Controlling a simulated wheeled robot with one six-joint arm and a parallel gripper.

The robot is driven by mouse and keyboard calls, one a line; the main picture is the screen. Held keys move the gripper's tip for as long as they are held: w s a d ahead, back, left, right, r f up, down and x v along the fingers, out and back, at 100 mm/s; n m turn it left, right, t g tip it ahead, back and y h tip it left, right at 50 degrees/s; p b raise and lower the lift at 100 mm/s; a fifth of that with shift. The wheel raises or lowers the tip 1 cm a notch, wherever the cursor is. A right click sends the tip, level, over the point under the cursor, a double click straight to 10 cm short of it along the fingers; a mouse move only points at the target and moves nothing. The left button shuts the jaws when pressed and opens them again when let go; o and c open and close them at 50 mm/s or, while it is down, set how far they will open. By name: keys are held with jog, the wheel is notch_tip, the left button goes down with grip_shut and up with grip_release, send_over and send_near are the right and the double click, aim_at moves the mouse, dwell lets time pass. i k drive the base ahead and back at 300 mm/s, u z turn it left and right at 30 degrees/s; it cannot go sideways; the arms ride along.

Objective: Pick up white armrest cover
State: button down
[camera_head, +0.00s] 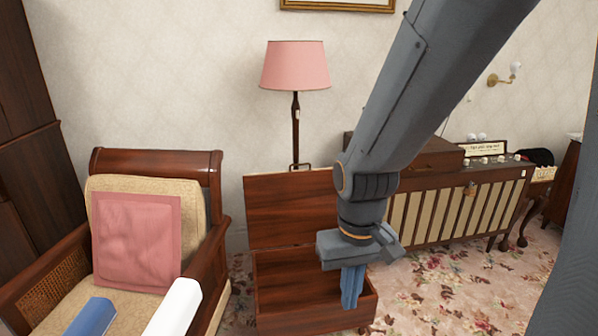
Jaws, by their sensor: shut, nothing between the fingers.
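The white armrest cover (174,307) lies over the front part of the right arm of a wooden armchair (206,262), at the bottom of the head view. Its lower end is cut off by the frame edge. A blue piece of similar shape (91,317) lies to its left, near the chair's seat front. My gripper (351,288) points down, to the right of the white cover and well apart from it. Its blue-grey fingers are together and hold nothing. It hangs over or in front of an open wooden chest; I cannot tell its exact height.
The open chest (287,290) stands right of the armchair with its lid up. A pink cushion (137,238) rests on the chair. A pink-shaded lamp (295,66) stands behind. A long slatted cabinet (455,215) is at right. Floral carpet (450,291) is clear at lower right.

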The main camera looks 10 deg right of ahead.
aim_at(174, 316)
jog(key=z, duration=0.15)
jog(key=k, duration=0.4)
jog(key=u, duration=0.85)
jog(key=i, duration=1.2)
jog(key=z, duration=0.6)
